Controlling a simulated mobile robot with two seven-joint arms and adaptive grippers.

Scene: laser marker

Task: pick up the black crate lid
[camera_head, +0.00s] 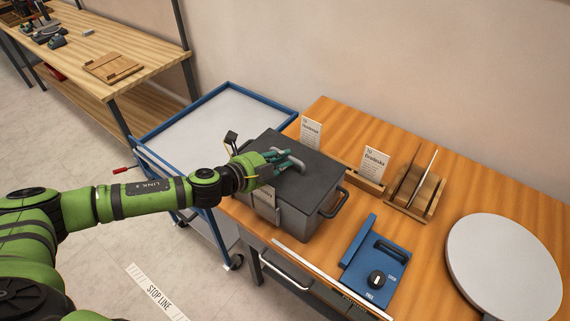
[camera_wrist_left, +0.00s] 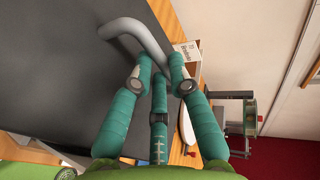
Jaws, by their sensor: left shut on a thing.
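The black crate (camera_head: 302,219) stands on the wooden table, with side handles and a label on its front. Its flat dark lid (camera_head: 318,167) appears to lie level on top; I see no clear gap under it. A bent grey handle (camera_head: 298,163) rises from the lid. My left gripper (camera_head: 285,161) reaches over the lid from the left, its green fingers shut on this handle. In the left wrist view the fingers (camera_wrist_left: 159,80) close around the right end of the handle (camera_wrist_left: 128,27), above the dark lid surface (camera_wrist_left: 55,65). My right gripper is out of view.
A blue-framed cart (camera_head: 205,120) with an empty pale top stands left of the crate. Right of it are a blue panel with a knob (camera_head: 377,278), a wooden rack (camera_head: 415,190) and a round grey plate (camera_head: 503,265). Label cards (camera_head: 374,162) stand behind.

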